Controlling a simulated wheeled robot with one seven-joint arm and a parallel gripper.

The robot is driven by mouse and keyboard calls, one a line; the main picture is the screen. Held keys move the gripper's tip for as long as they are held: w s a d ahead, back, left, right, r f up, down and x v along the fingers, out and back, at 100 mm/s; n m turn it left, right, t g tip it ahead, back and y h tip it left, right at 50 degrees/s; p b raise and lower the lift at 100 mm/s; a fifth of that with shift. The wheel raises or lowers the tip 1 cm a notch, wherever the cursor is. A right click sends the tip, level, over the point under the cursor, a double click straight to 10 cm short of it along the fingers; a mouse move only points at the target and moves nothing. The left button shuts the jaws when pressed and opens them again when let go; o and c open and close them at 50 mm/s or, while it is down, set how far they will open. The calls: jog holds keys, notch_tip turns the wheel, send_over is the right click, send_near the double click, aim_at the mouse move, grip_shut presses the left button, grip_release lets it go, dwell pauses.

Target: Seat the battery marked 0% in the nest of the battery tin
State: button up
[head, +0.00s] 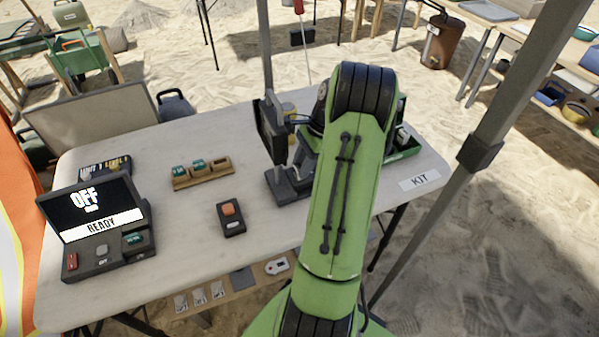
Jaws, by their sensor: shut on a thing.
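A green open-topped tin or tray (413,147) is at the right of the table, partly hidden behind my arm. A light item shows in it, but its nest does not show. A wooden rack (205,178) left of centre holds two teal-topped batteries, a left one (179,170) and a middle one (198,164). Its right slot looks empty. Another teal-marked piece (133,239) sits in the dark tester at the left. The marks are too small to read, so I cannot tell which battery says 0%. My green arm reaches over the table and hides my gripper.
The dark tester (92,213) reads OFF and READY. A dark upright device (272,130) on a stand is left of my arm. A small box with an orange button (231,218) lies on the table (180,255). A KIT label (419,181) and canopy post (480,155) are at the right.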

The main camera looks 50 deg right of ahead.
notch_tip(320, 180, up, 18)
jog(key=p, duration=0.9)
